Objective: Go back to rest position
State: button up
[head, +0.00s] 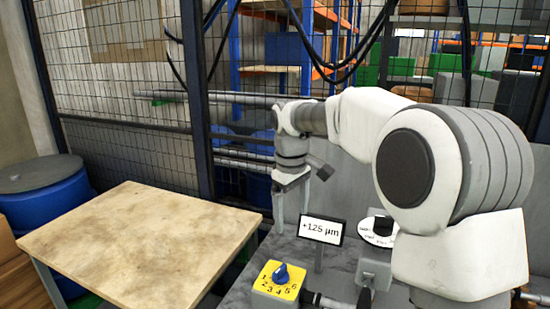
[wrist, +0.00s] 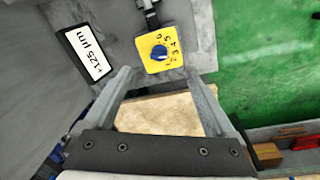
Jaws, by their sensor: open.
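My gripper (head: 291,205) points down above the grey machine surface in the head view, behind the display. In the wrist view my gripper (wrist: 160,85) shows two fingers spread apart with nothing between them. A yellow selector box with a blue knob (head: 281,273) and numbers around it sits at the front of the machine. The selector knob (wrist: 159,53) also shows in the wrist view beyond the fingertips, apart from them. A white display (head: 321,230) reads +125 µm and stands upright; the display (wrist: 87,53) is at the left in the wrist view.
A wooden-topped table (head: 140,240) stands left of the machine with a bare top. A black-and-white dial (head: 380,231) is right of the display. A mesh fence (head: 120,100) runs behind. A blue barrel (head: 45,195) stands at the far left. Green floor (wrist: 265,75) is open in the wrist view.

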jog(key=s+d+r+m+t, duration=0.15)
jog(key=s+d+r, duration=0.3)
jog(key=s, duration=0.45)
jog(key=s+d+f+m+t, duration=0.1)
jog(key=s+d+m, duration=0.1)
jog(key=s, duration=0.8)
jog(key=s+d+f+m+t, duration=0.2)
jog(key=s+m, duration=0.3)
jog(key=s, duration=0.4)
jog(key=shift+s+d+f, duration=0.25)
jog(key=shift+s+d, duration=0.15)
jog(key=shift+d, duration=0.35)
jog(key=shift+m, duration=0.25)
